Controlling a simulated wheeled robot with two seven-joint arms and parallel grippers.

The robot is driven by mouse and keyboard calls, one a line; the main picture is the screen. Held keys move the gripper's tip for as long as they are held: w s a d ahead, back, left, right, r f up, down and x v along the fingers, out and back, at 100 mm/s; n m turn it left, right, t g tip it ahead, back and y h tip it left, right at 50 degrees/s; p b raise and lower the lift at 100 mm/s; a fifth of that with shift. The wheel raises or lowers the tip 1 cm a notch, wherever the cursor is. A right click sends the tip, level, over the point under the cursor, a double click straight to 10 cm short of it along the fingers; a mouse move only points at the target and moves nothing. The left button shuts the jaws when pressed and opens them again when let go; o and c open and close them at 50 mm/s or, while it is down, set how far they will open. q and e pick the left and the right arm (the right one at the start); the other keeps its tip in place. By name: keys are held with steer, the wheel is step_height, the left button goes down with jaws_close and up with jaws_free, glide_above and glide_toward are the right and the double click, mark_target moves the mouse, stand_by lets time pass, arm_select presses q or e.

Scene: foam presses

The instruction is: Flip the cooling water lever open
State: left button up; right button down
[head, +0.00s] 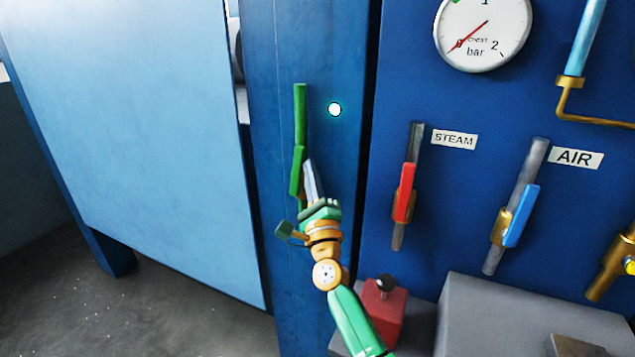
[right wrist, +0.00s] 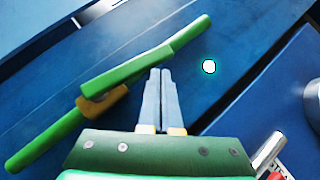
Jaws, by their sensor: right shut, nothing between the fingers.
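A green lever (head: 297,172) sits on a green pipe (head: 300,112) with a brass valve body, on the blue column; I take it to be the cooling water lever, though no label shows by it. The lever lies nearly in line with the pipe. It also shows in the right wrist view (right wrist: 128,70), crossing just beyond the fingertips. My right gripper (head: 309,166) is shut and empty, its fingers just right of the lever. In the right wrist view its fingertips (right wrist: 160,72) are at the lever's edge; I cannot tell whether they touch. My left gripper is not in view.
A white round light (head: 335,109) is right of the pipe. Further right are a red steam lever (head: 404,192), a blue air lever (head: 521,216) and a pressure gauge (head: 483,33). A red box with a black knob (head: 383,308) stands near my right forearm. A light blue panel (head: 140,120) fills the left.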

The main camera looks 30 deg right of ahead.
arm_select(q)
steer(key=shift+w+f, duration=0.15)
arm_select(e)
steer(key=shift+w+a+r, duration=0.35)
steer(key=shift+w+r, duration=0.05)
steer(key=shift+w, duration=0.05)
stand_by(0.5)
